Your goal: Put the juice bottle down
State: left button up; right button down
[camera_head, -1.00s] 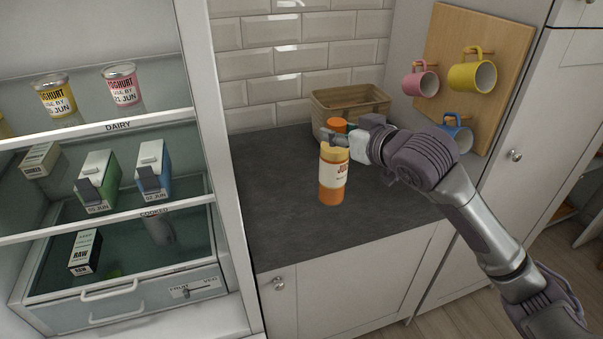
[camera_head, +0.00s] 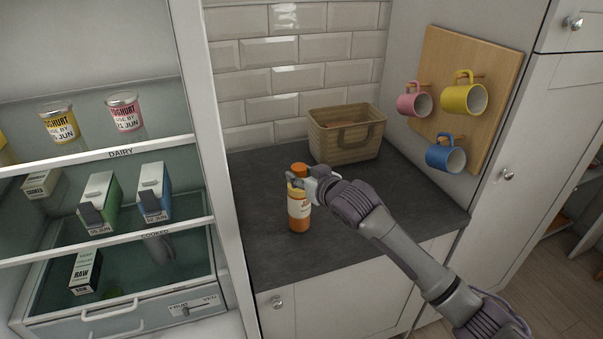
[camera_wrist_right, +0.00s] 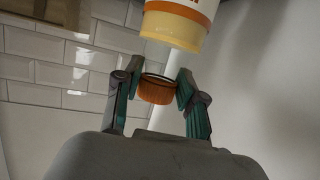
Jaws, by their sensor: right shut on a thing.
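The juice bottle (camera_head: 299,211) is orange with a pale label and an orange cap, and stands upright over the slate worktop (camera_head: 345,215). My right gripper (camera_head: 308,178) is shut on the bottle near its neck, just below the cap. In the right wrist view, the two fingers (camera_wrist_right: 158,80) flank the neck and orange cap, with the bottle's body (camera_wrist_right: 180,22) at the top edge. I cannot tell whether the bottle's base touches the worktop. My left gripper is not in view.
A wicker basket (camera_head: 345,144) stands at the back of the worktop. Pink, yellow and blue mugs hang on a wooden board (camera_head: 500,75) at right. The open fridge (camera_head: 100,150) at left holds yoghurts and cartons. The worktop's front right is clear.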

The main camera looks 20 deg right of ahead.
jog(key=c, duration=0.7)
grip_release()
jog(key=shift+o, duration=0.2)
jog(key=b+v, duration=0.2)
jog(key=v, duration=1)
jog(key=shift+f, duration=0.15)
